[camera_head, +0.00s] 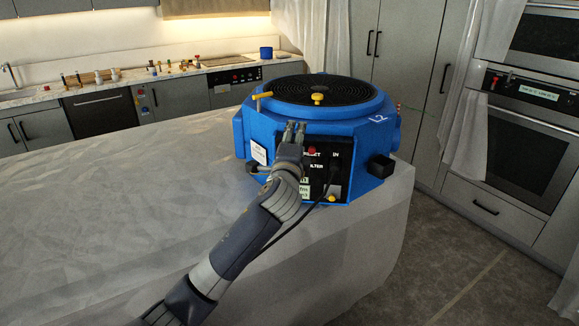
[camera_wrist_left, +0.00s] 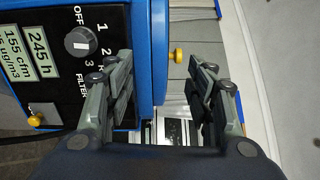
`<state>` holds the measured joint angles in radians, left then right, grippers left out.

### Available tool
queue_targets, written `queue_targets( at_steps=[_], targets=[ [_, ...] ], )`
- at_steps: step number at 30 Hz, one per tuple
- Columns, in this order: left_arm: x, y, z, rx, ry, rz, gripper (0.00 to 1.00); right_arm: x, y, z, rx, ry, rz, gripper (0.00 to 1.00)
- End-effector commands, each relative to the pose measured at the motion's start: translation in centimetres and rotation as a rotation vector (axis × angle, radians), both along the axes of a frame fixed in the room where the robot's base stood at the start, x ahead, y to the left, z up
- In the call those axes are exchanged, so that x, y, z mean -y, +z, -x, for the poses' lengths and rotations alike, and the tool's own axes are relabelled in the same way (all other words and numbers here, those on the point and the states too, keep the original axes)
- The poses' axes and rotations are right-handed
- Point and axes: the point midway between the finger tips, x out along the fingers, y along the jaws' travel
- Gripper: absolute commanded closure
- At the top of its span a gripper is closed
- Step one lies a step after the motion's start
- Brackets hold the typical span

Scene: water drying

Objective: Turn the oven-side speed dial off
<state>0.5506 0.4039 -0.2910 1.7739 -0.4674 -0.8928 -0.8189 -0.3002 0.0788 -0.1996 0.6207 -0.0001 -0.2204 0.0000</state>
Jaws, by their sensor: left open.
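A blue air machine (camera_head: 345,128) with a round black top grille stands on a sheet-covered counter. In the left wrist view its black panel (camera_wrist_left: 110,20) carries a round grey speed dial (camera_wrist_left: 80,41), with the marks OFF, 1, 2 and 3 around it. I cannot tell for sure which mark the dial points to. My left gripper (camera_head: 293,128) is in front of the machine's panel and hides the dial in the head view. In the left wrist view the gripper (camera_wrist_left: 165,75) is open and empty, its fingers right of and below the dial. My right gripper is not in view.
The counter (camera_head: 110,210) is free to the left. A yellow knob (camera_head: 318,98) and a red button (camera_head: 311,151) are on the machine, and a black cable hangs from its panel. Ovens (camera_head: 530,130) stand at the right, and a kitchen worktop runs along the back left.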

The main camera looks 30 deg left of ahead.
Motion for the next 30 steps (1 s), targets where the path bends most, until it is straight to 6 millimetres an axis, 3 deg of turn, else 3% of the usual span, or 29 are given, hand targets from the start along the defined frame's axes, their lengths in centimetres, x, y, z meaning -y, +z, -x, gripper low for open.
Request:
queue_targets(
  at_steps=[6,13,20,30],
  targets=[
    [0.5,-4.9,2.6,-0.243,0.023,-0.652,0.5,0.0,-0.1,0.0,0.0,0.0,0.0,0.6],
    [0.1,-9.3,5.3,-0.428,0.03,-1.14,0.5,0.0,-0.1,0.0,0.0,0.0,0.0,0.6],
    [-0.2,-10.6,6.0,-0.485,0.031,-1.288,0.5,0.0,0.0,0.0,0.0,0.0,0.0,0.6],
    [-1.5,-10.5,2.2,-0.485,0.032,-1.285,0.5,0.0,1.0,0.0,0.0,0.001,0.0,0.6]
  ],
)
